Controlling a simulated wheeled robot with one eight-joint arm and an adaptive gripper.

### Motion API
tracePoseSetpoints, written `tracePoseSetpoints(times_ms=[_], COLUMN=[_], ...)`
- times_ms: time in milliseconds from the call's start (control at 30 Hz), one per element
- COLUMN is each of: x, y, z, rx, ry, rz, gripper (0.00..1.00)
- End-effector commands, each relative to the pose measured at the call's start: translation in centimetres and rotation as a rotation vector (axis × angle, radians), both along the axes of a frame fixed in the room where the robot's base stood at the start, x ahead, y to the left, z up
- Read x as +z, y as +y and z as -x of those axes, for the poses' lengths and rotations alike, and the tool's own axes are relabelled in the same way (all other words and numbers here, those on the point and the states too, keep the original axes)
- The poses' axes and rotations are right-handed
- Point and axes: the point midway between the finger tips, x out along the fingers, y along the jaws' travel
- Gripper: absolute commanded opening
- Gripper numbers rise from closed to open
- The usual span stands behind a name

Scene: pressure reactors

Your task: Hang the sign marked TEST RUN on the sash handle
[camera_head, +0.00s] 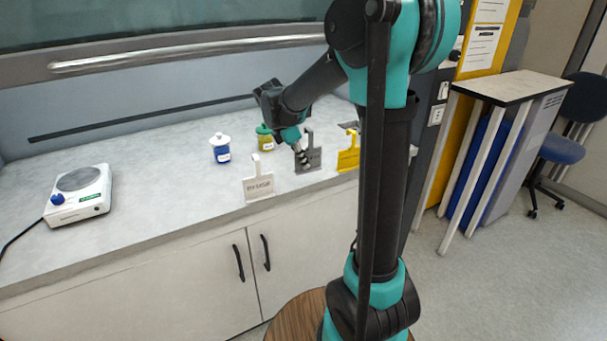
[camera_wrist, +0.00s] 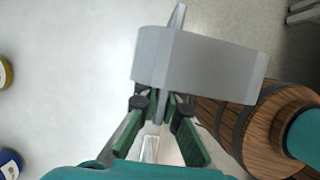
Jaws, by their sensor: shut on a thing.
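My gripper (camera_head: 301,156) is shut on a grey sign (camera_head: 314,161) with a hooked top, near the bench's front edge. In the wrist view my gripper (camera_wrist: 163,108) has its fingers closed around the stem of the grey sign (camera_wrist: 200,65); the sign's lettering cannot be read. A white sign (camera_head: 258,187) with blurred lettering stands to its left, and a yellow sign (camera_head: 348,158) to its right, partly behind my arm. I cannot tell from lettering which one says TEST RUN. The sash handle (camera_head: 190,52) is a long silver bar across the hood's sash, above and behind the bench.
A blue-bodied jar (camera_head: 221,154) and a yellow-green jar (camera_head: 264,141) stand behind the signs. A hot plate (camera_head: 79,192) sits at the bench's left. The bench top (camera_head: 150,165) between the hot plate and jars is clear. A side table (camera_head: 512,87) stands right.

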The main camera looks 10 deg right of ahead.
Motion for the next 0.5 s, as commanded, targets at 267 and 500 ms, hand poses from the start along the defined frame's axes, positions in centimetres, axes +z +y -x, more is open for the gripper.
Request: tracePoseSetpoints(times_ms=[267,500], x=[-3.1,-4.4], y=[0.0,0.0], z=[-0.1,0.0], rx=[0.0,0.0], ry=[0.0,0.0], rz=[0.0,0.0], gripper=[0.0,0.0])
